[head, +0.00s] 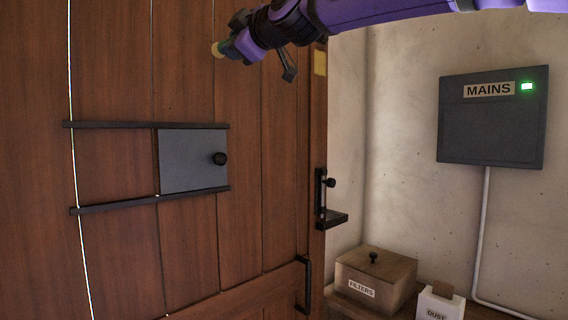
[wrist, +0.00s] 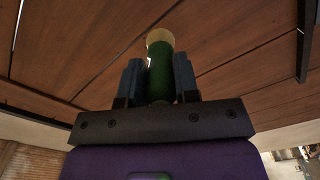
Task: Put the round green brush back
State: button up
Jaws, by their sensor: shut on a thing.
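My gripper (head: 229,47) is at the top of the head view, in front of the wooden door. In the wrist view my gripper (wrist: 158,80) has its two blue-grey fingers closed on the round green brush (wrist: 159,68). The brush is a green cylinder with a pale, cream-coloured end that points away from my wrist. I cannot tell whether that end touches the door. No holder marked for the brush is clear in view.
The plank door (head: 110,85) carries a grey sliding panel (head: 190,178) between two dark rails. A black latch (head: 322,195) is at its edge. A grey MAINS box (head: 490,125) hangs on the wall. A FILTERS box (head: 360,270) and white DUST container (head: 450,306) stand low right.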

jog(key=shift+d+f, duration=0.15)
jog(key=shift+f, duration=0.2)
jog(key=shift+a, duration=0.35)
jog(key=shift+s+a, duration=0.35)
jog(key=shift+a, duration=0.05)
jog(key=shift+s+a+r, duration=0.35)
jog(key=shift+s+a, duration=0.15)
jog(key=shift+a, duration=0.05)
